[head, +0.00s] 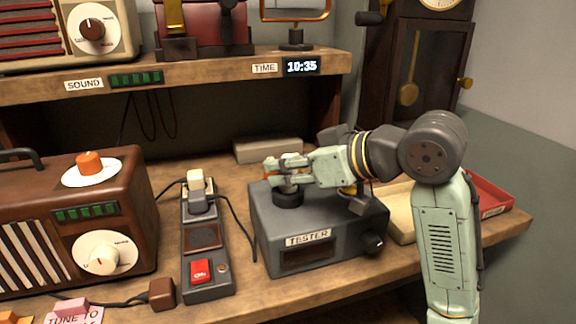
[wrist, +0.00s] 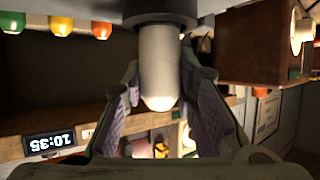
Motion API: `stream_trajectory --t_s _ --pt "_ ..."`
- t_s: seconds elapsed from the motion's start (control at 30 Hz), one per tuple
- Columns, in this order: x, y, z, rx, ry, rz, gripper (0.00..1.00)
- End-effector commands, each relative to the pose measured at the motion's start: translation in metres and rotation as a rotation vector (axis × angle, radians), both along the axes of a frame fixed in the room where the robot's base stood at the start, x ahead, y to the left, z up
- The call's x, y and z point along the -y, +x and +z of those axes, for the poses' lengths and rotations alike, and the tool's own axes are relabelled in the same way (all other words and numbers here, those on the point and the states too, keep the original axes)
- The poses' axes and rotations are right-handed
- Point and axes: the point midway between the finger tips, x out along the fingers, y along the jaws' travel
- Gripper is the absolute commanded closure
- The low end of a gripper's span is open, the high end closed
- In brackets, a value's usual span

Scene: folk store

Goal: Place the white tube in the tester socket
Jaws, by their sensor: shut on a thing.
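The grey tester box (head: 330,225) stands on the bench with a round black socket (head: 288,198) on its top. My gripper (head: 287,168) is directly above the socket, reaching in from the right. In the wrist view, which looks upside down, the white tube (wrist: 160,65) stands between my two finger pads (wrist: 160,100), which are shut on it. The tube's rounded tip shows, and its other end meets a black collar (wrist: 160,12). In the head view my fingers hide most of the tube. I cannot tell how deep it sits in the socket.
A black switch box (head: 207,250) with a red button and a cable stands left of the tester, beside a brown radio (head: 130,210). A beige tray (head: 401,224) and a red tray (head: 492,190) lie right. The shelf (head: 200,85) runs above the bench's back.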

Motion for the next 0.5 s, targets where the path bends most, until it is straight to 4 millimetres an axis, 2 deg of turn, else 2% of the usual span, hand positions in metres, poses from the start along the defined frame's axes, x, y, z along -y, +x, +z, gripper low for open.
stream_trajectory --t_s 0.13,0.17,0.43,0.5 --pt "-0.0001 -0.0001 -0.0047 0.000 0.000 0.001 0.90" --pt "-0.0001 -0.0001 -0.0039 0.000 0.000 0.001 0.73" --pt "0.0001 -0.0001 -0.0032 0.000 0.000 0.000 0.55" --pt "0.0001 -0.0001 -0.0032 0.000 0.000 0.000 0.54"
